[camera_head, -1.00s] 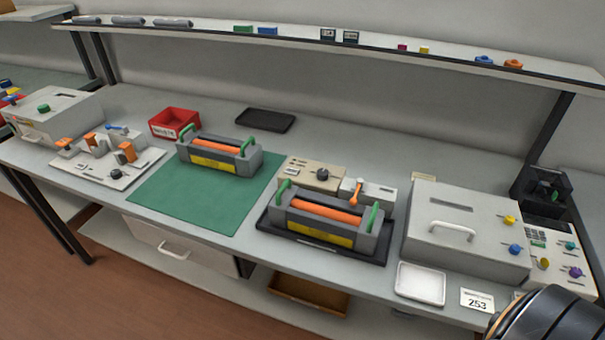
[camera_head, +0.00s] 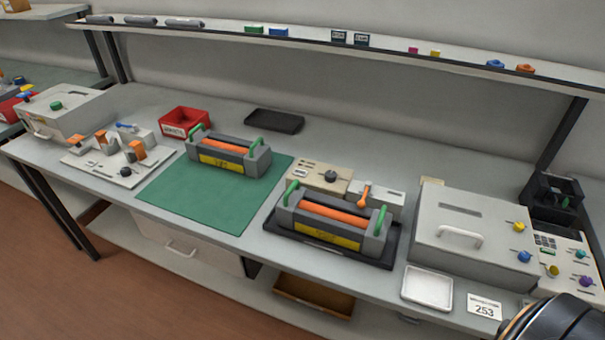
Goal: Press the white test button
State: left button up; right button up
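I cannot make out a white test button for certain at this size. A beige box (camera_head: 330,178) with a black knob stands behind the right-hand toner cartridge (camera_head: 330,222). Beside it is a pale box (camera_head: 391,200) with an orange lever. At the far right a white control panel (camera_head: 566,262) carries a keypad and coloured knobs; its lower part is partly hidden by a dark rounded part of my own arm. Neither of my grippers shows.
Another cartridge (camera_head: 228,155) sits on a green mat (camera_head: 180,203). A large grey box (camera_head: 470,230) with a handle stands right of the black tray (camera_head: 308,240). A white tray (camera_head: 428,288) lies in front. A shelf (camera_head: 300,32) runs above.

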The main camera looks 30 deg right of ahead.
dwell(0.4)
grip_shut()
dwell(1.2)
